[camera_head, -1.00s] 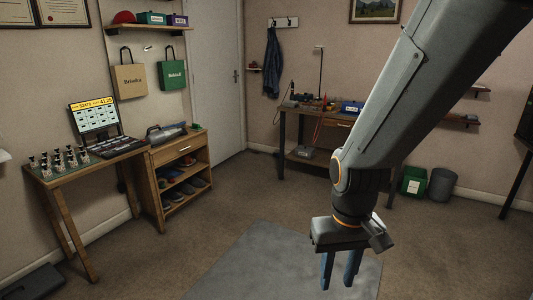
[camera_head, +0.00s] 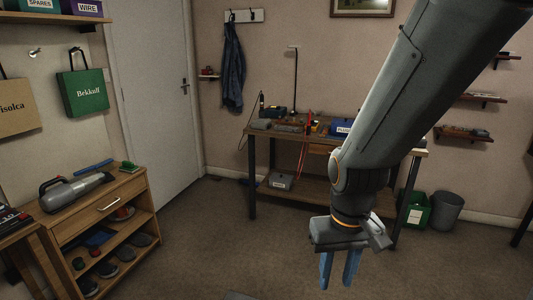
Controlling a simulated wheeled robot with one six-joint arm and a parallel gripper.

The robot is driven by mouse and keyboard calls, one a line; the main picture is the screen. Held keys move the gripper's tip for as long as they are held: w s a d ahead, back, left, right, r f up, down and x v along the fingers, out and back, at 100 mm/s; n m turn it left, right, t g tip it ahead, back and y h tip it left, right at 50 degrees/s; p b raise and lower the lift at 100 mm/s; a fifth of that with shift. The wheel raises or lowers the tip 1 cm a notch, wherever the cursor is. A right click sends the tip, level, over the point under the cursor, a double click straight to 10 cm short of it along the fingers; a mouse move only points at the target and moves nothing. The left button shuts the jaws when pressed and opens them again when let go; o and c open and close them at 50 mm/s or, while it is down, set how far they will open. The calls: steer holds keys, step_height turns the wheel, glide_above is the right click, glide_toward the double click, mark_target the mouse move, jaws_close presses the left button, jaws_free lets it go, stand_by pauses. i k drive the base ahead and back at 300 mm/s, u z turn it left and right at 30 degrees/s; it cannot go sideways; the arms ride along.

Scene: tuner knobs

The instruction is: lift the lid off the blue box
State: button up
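A blue box (camera_head: 339,129) with a white label stands on the workbench (camera_head: 285,140) across the room, just left of my arm. My arm hides its right part. The box is small in view, and its lid cannot be told apart from its body. My gripper (camera_head: 338,283) hangs fingers down at the lower right, in front of the bench. Its two blue fingers are apart with nothing between them.
Tools and a lamp stand on the bench, and a grey box (camera_head: 281,180) sits on its lower shelf. A wooden cabinet (camera_head: 105,214) stands at left. A green bin (camera_head: 416,212) and a grey bin (camera_head: 446,211) stand at right. The floor between is clear.

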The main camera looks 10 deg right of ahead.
mark_target(349, 122)
steer(key=z, duration=0.25)
steer(key=i, duration=1.9)
steer(key=z, duration=0.5)
steer(key=i, duration=1.95)
steer(key=z, duration=0.1)
